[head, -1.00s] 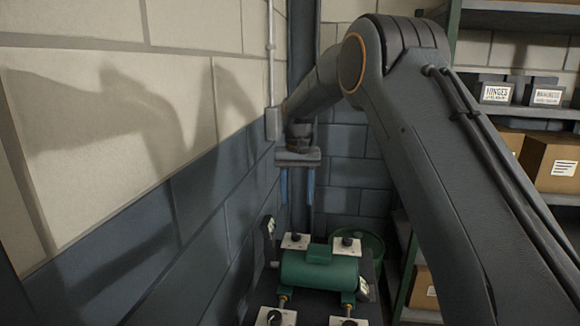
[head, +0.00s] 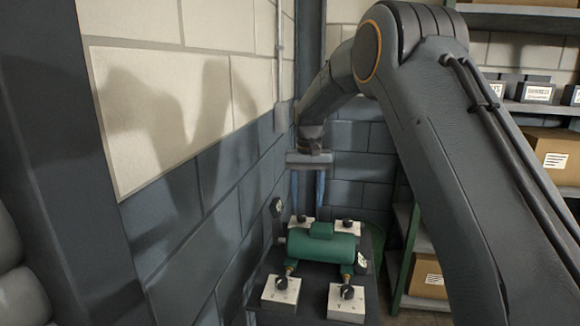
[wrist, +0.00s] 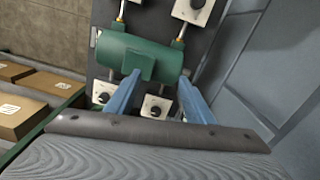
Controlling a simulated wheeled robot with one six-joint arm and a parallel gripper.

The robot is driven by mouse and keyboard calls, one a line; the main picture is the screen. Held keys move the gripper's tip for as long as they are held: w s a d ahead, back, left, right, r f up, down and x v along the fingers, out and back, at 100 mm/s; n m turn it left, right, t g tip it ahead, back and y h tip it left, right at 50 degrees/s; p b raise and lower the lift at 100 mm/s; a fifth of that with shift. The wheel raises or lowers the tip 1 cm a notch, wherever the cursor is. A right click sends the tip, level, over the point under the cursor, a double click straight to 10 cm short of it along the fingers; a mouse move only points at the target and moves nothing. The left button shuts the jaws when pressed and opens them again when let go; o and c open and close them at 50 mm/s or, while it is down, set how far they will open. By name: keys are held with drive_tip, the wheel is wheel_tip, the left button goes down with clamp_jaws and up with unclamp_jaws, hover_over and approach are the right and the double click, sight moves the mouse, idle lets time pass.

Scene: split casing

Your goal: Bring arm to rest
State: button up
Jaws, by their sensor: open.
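My gripper (head: 307,193) hangs from my arm with its two blue fingers pointing down, apart and with nothing between them. It is above and behind a green cylindrical casing (head: 322,250) in the head view. The casing lies on a dark stand (head: 262,268), with white blocks with black knobs around it. In the wrist view my gripper (wrist: 160,88) shows its blue fingers spread, with the green casing (wrist: 138,57) beyond them. The fingers appear clear of the casing, but the exact gap is hard to tell.
A block wall (head: 215,150) runs close along the left. A shelf unit (head: 520,108) with cardboard boxes (head: 550,155) and labelled bins stands at the right. A green drum (head: 377,240) is partly hidden behind the stand. White knob blocks (head: 281,291) sit at the stand's front.

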drive_tip(key=s+d+f+b, duration=0.3)
drive_tip(key=s+d+f, duration=0.2)
drive_tip(key=s, duration=0.6)
drive_tip(key=s+d+f+b, duration=0.3)
drive_tip(key=s+f, duration=0.3)
drive_tip(key=s, duration=0.6)
drive_tip(key=s+d+f+b, duration=0.3)
drive_tip(key=s+d+f, duration=0.3)
drive_tip(key=s, duration=0.5)
drive_tip(key=shift+s+d+t, duration=0.15)
drive_tip(key=shift+d+t, duration=0.15)
drive_tip(key=shift+t, duration=0.1)
